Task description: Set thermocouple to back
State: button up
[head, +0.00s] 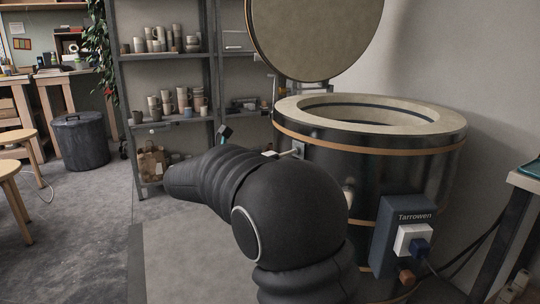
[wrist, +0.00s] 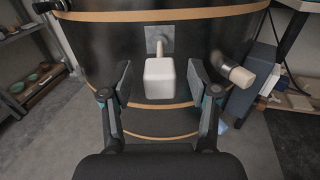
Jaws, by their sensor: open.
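A dark round kiln (head: 325,165) stands on the right with its lid (head: 315,35) raised. A pale block on a thin rod, which looks like the thermocouple (head: 271,154), sticks out from a small metal plate on the kiln's side. In the wrist view the thermocouple's block (wrist: 159,80) faces me, its rod running back to the plate (wrist: 160,38). My gripper (wrist: 160,88) is open, one finger on each side of the block, with visible gaps. In the head view my arm hides most of the gripper; one dark fingertip (head: 224,133) shows.
A pale cylindrical knob (wrist: 238,74) juts from the kiln, right of my gripper. A blue-grey box marked Tarrowen (head: 415,215) with plugs and cables hangs at the kiln's front right. Shelves (head: 168,56) of pots stand behind. A dark bin (head: 80,140) stands left; floor between is clear.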

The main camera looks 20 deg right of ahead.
jog(key=v, duration=0.9)
notch_tip(320, 180, down, 11)
jog(key=s+m+g+y, duration=0.1)
jog(key=s+m+y, duration=0.1)
jog(key=m+y, duration=0.2)
jog(key=s+f+m+g+y+p, duration=0.1)
jog(key=s+f+m+g+y, duration=0.3)
jog(key=s, duration=0.5)
jog(key=s+d+m+y+p, duration=0.1)
jog(key=s+m+y+p, duration=0.2)
jog(key=s+m+y, duration=0.75)
jog(key=s+d+r+m+t+h+p, duration=0.1)
jog(key=s+d+r+m, duration=0.1)
jog(key=s, duration=0.3)
jog(key=s+d+r+m+t+h+p, duration=0.1)
jog(key=s+d+r+m+t, duration=0.1)
jog(key=s+r, duration=0.2)
jog(key=shift+s+t, duration=0.3)
jog(key=shift+s, duration=0.75)
